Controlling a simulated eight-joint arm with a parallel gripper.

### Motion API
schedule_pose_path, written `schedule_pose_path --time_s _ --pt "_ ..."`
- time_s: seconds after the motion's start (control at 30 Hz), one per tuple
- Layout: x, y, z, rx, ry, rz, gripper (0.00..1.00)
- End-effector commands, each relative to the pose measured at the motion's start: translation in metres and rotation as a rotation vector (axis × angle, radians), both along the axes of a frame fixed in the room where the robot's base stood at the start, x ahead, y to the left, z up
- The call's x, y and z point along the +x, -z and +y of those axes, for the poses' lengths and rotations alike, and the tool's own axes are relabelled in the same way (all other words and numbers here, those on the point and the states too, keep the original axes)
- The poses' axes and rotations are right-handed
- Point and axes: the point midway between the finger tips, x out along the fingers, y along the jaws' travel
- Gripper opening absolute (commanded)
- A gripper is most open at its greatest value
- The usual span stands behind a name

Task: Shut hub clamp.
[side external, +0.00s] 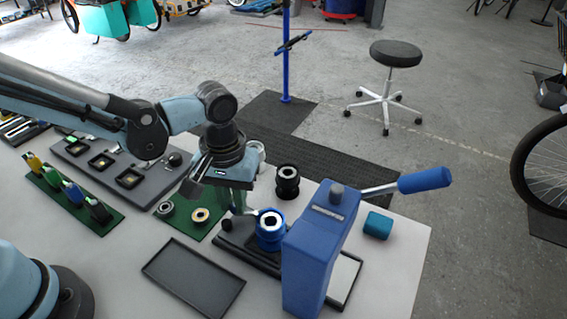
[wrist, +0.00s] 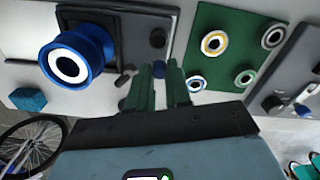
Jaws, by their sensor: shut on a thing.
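A blue hub (side external: 270,230) with a pale ring and dark bore sits upright on a dark fixture base (side external: 233,243). It also shows at the upper left of the wrist view (wrist: 77,55). My gripper (side external: 238,206) is lowered beside the hub, on the side toward the green mat. In the wrist view its green fingers (wrist: 158,72) are close together around a small dark-blue knob (wrist: 158,68), which looks like the clamp's handle end. A dark round knob (side external: 226,224) shows by the fingers in the side view. The fingers hide most of the clamp, so its angle is unclear.
A blue press (side external: 318,240) with a lever handle (side external: 424,180) stands right of the hub. A green mat (side external: 188,222) with bearing rings lies to the left. An empty dark tray (side external: 194,276) lies in front. A black hub (side external: 287,183) stands behind; a teal block (side external: 378,225) lies right.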

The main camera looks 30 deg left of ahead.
Motion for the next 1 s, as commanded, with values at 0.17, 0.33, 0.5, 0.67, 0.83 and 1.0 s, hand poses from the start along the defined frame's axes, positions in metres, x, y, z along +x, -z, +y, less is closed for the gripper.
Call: schedule_pose_path --time_s 0.17,0.33,0.5,0.67,0.83,1.0 --pt "0.002 0.0 0.001 0.0 0.046 0.0 0.0" --pt "0.006 0.0 0.003 0.0 0.146 0.001 0.0" --pt "0.013 0.0 0.004 0.0 0.289 0.001 0.0" --pt "0.019 0.0 0.005 0.0 0.442 0.0 0.0" --pt "0.026 0.0 0.005 0.0 0.604 0.0 0.0" --pt "0.033 0.0 0.003 0.001 0.765 -0.001 0.0"
